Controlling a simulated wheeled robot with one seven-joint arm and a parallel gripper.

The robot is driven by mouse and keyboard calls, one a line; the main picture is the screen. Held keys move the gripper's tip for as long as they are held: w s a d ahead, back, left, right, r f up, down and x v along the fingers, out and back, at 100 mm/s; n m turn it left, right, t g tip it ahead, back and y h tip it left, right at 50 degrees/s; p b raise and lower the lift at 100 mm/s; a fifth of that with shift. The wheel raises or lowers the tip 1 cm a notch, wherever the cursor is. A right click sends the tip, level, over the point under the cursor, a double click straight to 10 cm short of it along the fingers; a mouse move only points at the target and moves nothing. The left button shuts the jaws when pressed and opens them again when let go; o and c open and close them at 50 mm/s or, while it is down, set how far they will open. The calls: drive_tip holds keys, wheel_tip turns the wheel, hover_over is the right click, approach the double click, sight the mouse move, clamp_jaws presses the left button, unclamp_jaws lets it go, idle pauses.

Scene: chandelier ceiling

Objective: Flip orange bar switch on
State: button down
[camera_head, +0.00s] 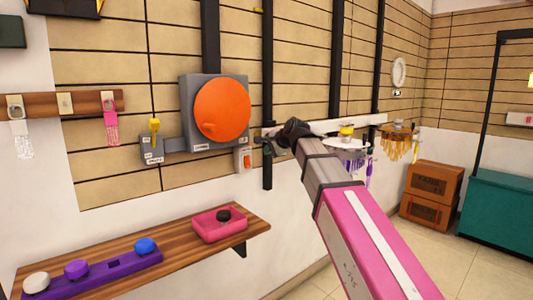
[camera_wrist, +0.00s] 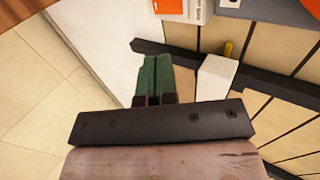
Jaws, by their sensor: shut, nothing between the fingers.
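The orange bar switch (camera_head: 247,160) is a small orange rocker on a light plate on the wall, below and right of a big orange disc. An orange patch on a pale labelled plate at the top edge of the wrist view (camera_wrist: 168,6) looks like the same switch, partly cut off. I cannot tell its on or off position. My gripper (camera_head: 268,138) is beside the switch, up and to its right in the head view, apart from it as far as I can tell. Its green fingers (camera_wrist: 155,62) are together and empty, below the orange patch in the wrist view.
The orange disc (camera_head: 222,110) sits on a grey box, with a yellow lever (camera_head: 154,128) to its left. A black vertical rail (camera_head: 267,80) and a white horizontal rail (camera_head: 355,122) are close to my gripper. A wooden shelf (camera_head: 140,262) is below.

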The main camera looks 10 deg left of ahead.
drive_tip(key=shift+s+f, duration=0.1)
drive_tip(key=shift+f, duration=0.05)
drive_tip(key=shift+d+f+h, duration=0.15)
drive_tip(key=shift+f+h, duration=0.15)
drive_tip(key=shift+f, duration=0.3)
approach(248, 165)
drive_tip(key=shift+x, duration=3.55)
drive_tip(key=shift+f, duration=0.1)
